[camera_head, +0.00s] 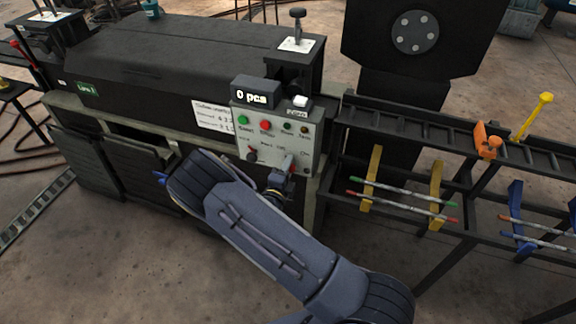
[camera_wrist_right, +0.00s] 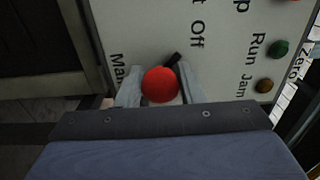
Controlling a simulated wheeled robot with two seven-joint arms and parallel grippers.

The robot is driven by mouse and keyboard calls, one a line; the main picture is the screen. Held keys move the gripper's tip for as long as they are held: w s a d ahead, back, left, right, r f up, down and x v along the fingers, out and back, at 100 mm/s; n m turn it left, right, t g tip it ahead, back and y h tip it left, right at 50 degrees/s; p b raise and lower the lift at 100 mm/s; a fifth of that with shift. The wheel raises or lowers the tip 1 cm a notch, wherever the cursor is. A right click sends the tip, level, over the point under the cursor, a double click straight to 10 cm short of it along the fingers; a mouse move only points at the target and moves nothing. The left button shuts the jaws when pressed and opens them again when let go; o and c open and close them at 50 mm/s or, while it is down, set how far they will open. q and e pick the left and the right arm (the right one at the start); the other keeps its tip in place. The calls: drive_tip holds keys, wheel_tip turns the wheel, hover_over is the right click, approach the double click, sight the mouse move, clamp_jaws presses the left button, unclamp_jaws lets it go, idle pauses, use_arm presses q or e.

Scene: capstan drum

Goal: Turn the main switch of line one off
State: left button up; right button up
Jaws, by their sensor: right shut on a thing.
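The grey control panel (camera_head: 307,147) is on the front of a dark machine that bears a green "Line 1" label (camera_head: 88,88). The main switch, with a round red end (camera_wrist_right: 160,85), is at the panel's lower right. In the right wrist view it is beside "Main" and "Off" lettering, partly cut off. My right gripper (camera_head: 288,168) reaches the panel from below; its fingers (camera_wrist_right: 160,90) are on both sides of the red end, shut on it. The gripper hides most of the switch in the head view, so its exact setting is unclear. My left gripper is not in view.
Green (camera_head: 243,119) and red (camera_head: 266,125) buttons and a black knob (camera_head: 251,156) are on the same panel. A "0 pcs" display (camera_head: 256,94) stands above. To the right is a black rack (camera_head: 400,130) with coloured rods. Bare floor lies in front.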

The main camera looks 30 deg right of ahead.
idle(0.3)
drive_tip(key=o, duration=0.9)
drive_tip(key=v, duration=0.7)
drive_tip(key=shift+s+a, duration=0.25)
drive_tip(key=shift+s, duration=0.05)
